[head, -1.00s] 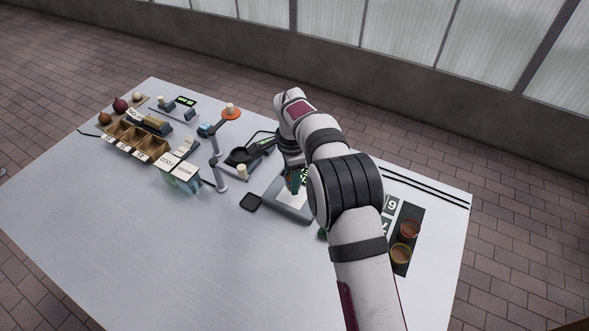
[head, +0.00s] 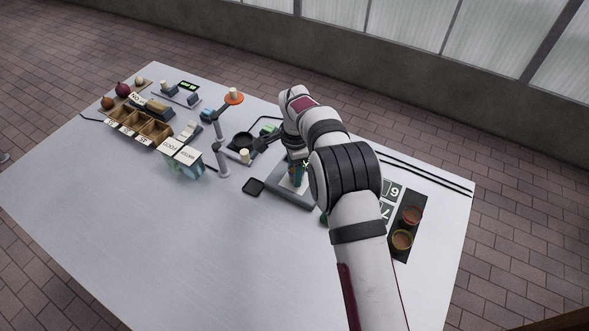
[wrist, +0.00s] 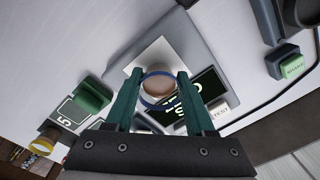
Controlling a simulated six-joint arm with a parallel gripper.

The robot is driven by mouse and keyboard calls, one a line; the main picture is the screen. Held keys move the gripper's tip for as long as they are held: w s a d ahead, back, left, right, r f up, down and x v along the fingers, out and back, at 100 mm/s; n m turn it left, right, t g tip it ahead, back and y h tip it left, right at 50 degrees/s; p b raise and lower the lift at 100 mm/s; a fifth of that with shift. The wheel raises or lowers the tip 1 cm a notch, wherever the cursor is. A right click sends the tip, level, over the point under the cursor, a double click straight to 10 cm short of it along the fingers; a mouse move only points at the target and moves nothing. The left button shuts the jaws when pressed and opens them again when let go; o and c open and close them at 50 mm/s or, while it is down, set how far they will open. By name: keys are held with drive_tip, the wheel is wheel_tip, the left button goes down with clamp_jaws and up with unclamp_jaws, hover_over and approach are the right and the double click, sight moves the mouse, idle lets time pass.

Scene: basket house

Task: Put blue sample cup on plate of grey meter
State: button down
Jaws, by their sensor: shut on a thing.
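The blue sample cup (wrist: 158,86), with a blue rim and brownish contents, sits between the green fingers of my gripper (wrist: 158,76) in the wrist view. My gripper is shut on it. Behind the cup, the grey meter (wrist: 188,34) shows its pale square plate (wrist: 148,54) and a dark display with light digits. The cup overlaps the plate's near part in this view; I cannot tell whether it touches. In the head view my gripper (head: 296,174) is over the grey meter (head: 300,201), and my arm hides part of it and the cup.
Green block (wrist: 93,95) and number cards lie beside the meter. Two brown cups (head: 407,228) stand on a dark strip at right. A shaker (wrist: 288,62) with a green button is close by. The front-left table is clear.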

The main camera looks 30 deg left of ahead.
drive_tip(key=shift+f, duration=0.2)
idle(0.5)
unclamp_jaws()
idle(0.3)
drive_tip(key=shift+r, duration=0.15)
drive_tip(key=shift+s+r, duration=0.1)
drive_tip(key=shift+r, duration=3.8)
drive_tip(key=shift+d, duration=0.1)
